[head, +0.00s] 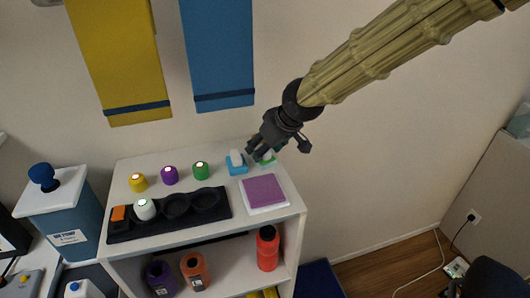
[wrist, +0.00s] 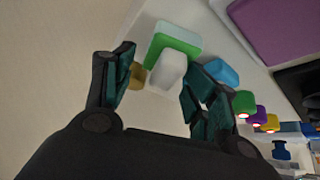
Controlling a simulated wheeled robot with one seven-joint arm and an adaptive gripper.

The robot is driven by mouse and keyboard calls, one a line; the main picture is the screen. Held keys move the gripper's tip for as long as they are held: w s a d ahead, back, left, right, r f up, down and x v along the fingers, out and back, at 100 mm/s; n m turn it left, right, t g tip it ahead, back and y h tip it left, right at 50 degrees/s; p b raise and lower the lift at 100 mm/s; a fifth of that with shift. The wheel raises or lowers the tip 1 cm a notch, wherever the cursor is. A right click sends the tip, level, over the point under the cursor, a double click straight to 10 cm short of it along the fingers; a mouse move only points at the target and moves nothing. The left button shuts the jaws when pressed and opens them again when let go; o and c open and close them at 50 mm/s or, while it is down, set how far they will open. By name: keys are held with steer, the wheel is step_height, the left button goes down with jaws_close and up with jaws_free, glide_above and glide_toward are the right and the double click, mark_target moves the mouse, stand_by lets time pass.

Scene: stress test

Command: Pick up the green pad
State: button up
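The green pad (wrist: 178,38) shows in the wrist view as a green block on a paler green layer, with a white block-shaped grip (wrist: 168,70) sticking out towards me. In the head view the green pad (head: 267,161) is on the shelf top's back right, partly hidden by my gripper (head: 256,153). In the wrist view my gripper (wrist: 158,76) is open, with one finger on each side of the white grip. Gaps show between the grip and both fingers, and nothing is held.
A blue pad (head: 236,168) with a white grip stands just left of the green pad. A purple pad (head: 264,190) lies in front. Yellow, purple and green knobs (head: 201,171) and a black tray (head: 124,230) are further left. A wall stands behind.

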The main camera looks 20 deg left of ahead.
steer(key=shift+s+a+f, duration=0.25)
steer(key=shift+s+a, duration=0.05)
steer(key=shift+s, duration=0.3)
steer(key=shift+o, duration=0.4)
steer(key=shift+w+d+f, duration=0.1)
steer(key=shift+w+f, duration=0.4)
steer(key=shift+w, duration=0.15)
steer(key=shift+s+r, duration=0.2)
steer(key=shift+s, duration=0.1)
steer(key=c, duration=0.6)
steer(key=shift+f, duration=0.1)
steer(key=shift+c, duration=0.5)
